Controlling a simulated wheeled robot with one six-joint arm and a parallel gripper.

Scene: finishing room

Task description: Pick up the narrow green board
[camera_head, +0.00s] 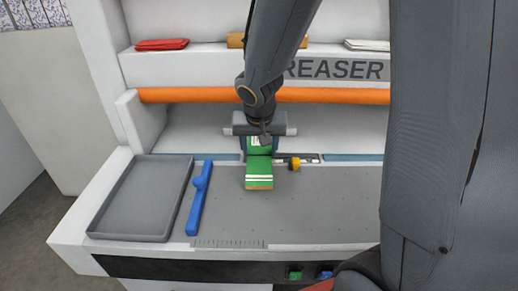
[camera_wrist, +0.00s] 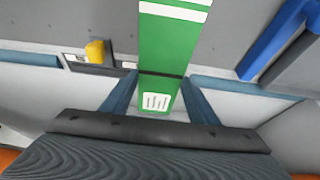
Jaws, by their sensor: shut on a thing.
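The narrow green board (camera_head: 259,172) has white stripes near its front end and a white label near its rear end. My gripper (camera_head: 259,145) is shut on it near the rear end, in the middle of the grey worktop. In the wrist view the board (camera_wrist: 170,45) runs between the two blue-grey fingers of my gripper (camera_wrist: 160,95), one on each side. Its front end sticks out toward the worktop's front. I cannot tell whether the board touches the worktop or is lifted off it.
An empty grey tray (camera_head: 142,197) lies at the left, with a blue bar tool (camera_head: 199,198) beside it. A small yellow piece (camera_head: 294,163) is just right of the board. An orange roller (camera_head: 190,95) spans the back below a shelf. The worktop's front right is clear.

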